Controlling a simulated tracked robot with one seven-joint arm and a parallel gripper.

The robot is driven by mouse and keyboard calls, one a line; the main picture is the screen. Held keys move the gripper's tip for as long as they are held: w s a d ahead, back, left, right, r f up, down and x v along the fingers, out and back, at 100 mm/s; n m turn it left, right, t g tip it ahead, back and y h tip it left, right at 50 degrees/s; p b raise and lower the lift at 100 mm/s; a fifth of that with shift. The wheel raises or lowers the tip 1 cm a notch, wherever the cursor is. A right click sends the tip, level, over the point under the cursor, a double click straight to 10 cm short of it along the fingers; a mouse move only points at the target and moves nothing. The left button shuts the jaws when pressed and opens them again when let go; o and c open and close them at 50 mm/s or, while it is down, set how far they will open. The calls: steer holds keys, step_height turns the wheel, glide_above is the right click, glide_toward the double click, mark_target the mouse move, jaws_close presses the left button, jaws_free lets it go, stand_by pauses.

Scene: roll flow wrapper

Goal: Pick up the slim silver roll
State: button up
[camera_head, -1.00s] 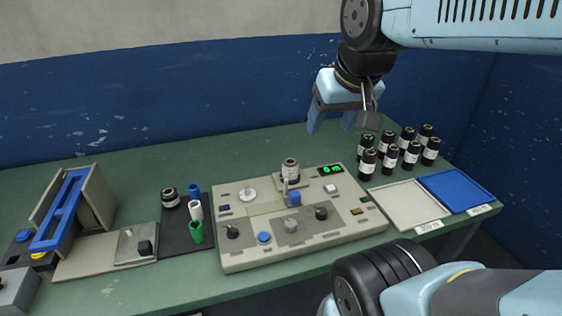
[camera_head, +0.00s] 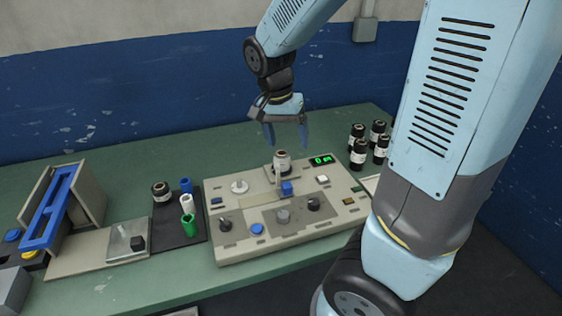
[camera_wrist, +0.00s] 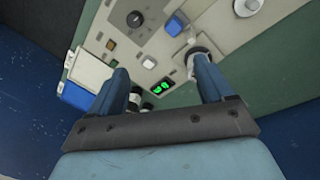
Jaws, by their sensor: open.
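A slim greyish roll with a dark top and a pale label (camera_head: 282,162) stands upright on the beige wrapper machine (camera_head: 235,247). It is the likeliest silver roll, though its colour is hard to judge. My gripper (camera_head: 286,141) is open and empty, fingers pointing down. In the head view its tips appear just above and around this roll, but I cannot tell the depth gap. In the wrist view my open gripper (camera_wrist: 160,66) shows the machine beyond it, with a round-topped part, probably this roll (camera_wrist: 192,55), beside the right finger and partly hidden by it.
A short dark roll (camera_head: 162,191) and blue, white and green tubes (camera_head: 187,203) are left of the machine. White and blue trays (camera_wrist: 91,72) show in the wrist view.

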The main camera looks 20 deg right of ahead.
mark_target(275, 156)
steer(key=w+a+f+m+t+h, duration=0.2)
steer(key=w+a+f+m+h, duration=0.7)
steer(key=a+h, duration=0.15)
steer(key=shift+h, duration=0.35)
steer(key=x, duration=1.4)
steer(key=shift+w+d+f, duration=0.1)
steer(key=shift+w, duration=0.1)
steer(key=c, duration=1.1)
